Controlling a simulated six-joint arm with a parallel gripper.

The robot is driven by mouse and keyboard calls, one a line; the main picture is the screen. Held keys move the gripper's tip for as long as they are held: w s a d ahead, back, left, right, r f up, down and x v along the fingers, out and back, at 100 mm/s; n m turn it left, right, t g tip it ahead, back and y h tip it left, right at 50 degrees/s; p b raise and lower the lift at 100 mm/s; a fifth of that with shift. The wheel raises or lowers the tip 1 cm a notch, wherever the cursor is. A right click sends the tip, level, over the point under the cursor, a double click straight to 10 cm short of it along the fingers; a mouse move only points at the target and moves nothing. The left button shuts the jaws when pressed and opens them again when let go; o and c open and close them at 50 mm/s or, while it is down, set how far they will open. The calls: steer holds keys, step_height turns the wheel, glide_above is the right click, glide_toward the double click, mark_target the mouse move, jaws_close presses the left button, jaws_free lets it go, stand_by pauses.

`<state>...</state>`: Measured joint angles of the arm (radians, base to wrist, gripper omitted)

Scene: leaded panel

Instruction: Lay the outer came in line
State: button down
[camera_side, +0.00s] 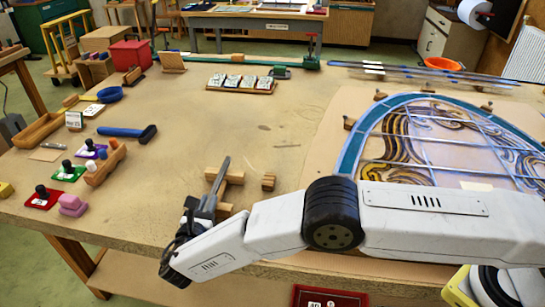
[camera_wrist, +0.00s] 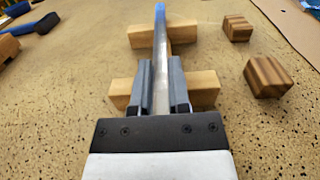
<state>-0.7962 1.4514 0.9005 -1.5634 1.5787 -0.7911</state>
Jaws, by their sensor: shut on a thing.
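A narrow grey strip with a blue far end, which looks like the outer came (camera_wrist: 160,45), runs between the fingers of my gripper (camera_wrist: 161,80) in the wrist view. My gripper is shut on it. In the side view the came (camera_side: 222,170) points up and away from my gripper (camera_side: 206,203), above wooden blocks (camera_side: 231,177). I cannot tell whether it touches them. The leaded panel (camera_side: 430,138), with an arched blue-teal edge and swirling pattern, lies at the right. My arm hides part of its near side.
Two small striped wooden blocks (camera_wrist: 268,76) lie right of the came. A blue hammer (camera_side: 128,132) and a row of tiles (camera_side: 240,84) lie beyond. Small wooden blocks (camera_side: 349,123) stand around the panel's arch. The bench middle is mostly clear.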

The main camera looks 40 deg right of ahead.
steer(key=shift+f, duration=0.25)
steer(key=c, duration=0.6)
jaws_free()
steer(key=shift+r+v, duration=0.1)
steer(key=shift+v, duration=1.85)
steer(key=shift+r+v, duration=0.15)
steer(key=shift+v, duration=1.8)
steer(key=shift+c, duration=0.7)
